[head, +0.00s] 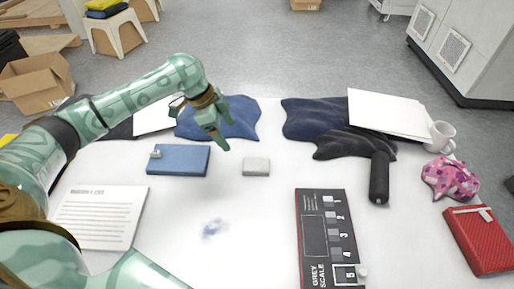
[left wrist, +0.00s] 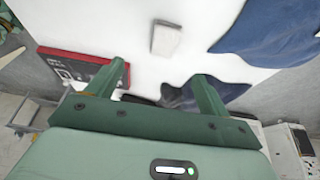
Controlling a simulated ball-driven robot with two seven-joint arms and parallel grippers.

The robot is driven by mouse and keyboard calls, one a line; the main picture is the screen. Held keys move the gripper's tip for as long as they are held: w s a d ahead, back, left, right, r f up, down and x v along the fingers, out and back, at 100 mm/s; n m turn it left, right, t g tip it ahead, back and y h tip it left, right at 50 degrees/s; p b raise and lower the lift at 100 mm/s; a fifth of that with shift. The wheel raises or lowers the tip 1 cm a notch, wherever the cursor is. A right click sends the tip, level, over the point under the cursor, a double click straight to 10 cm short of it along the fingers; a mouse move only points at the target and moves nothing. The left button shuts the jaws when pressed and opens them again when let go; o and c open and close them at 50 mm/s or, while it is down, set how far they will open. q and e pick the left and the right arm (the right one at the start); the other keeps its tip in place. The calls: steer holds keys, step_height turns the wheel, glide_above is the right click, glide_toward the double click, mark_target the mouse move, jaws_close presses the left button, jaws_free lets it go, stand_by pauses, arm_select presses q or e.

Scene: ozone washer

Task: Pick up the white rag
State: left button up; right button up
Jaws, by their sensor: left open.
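A small, pale grey-white folded block, which looks like the white rag (head: 256,167), lies flat on the white table right of the blue box. It also shows in the left wrist view (left wrist: 166,38), beyond the fingertips. My left gripper (head: 220,126) is open and empty, above the far part of the table, up and left of the rag in the head view. Its two green fingers stand apart in the left wrist view (left wrist: 162,78), with nothing between them. The gripper does not appear to touch the rag. My right gripper is not in view.
A blue box (head: 180,162) with a small item on it lies left of the rag. Dark blue cloths (head: 245,118) lie behind. A grey scale card (head: 315,235), black cylinder (head: 379,178), pink patterned cloth (head: 450,181) and white mug (head: 440,136) are to the right. Table around the rag is clear.

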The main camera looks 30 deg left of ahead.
arm_select(q)
steer(key=b, duration=0.5)
glide_above(251, 164)
steer(key=s+a, duration=0.1)
steer(key=a, duration=0.1)
step_height(251, 164, down, 10)
steer(key=shift+s+a, duration=0.1)
steer(key=shift+f, duration=0.35)
steer(key=b+x, duration=0.2)
steer(key=x, duration=0.3)
steer(key=shift+b, duration=0.4)
steer(key=shift+r, duration=0.15)
steer(key=shift+c, duration=0.9)
steer(key=c, duration=0.9)
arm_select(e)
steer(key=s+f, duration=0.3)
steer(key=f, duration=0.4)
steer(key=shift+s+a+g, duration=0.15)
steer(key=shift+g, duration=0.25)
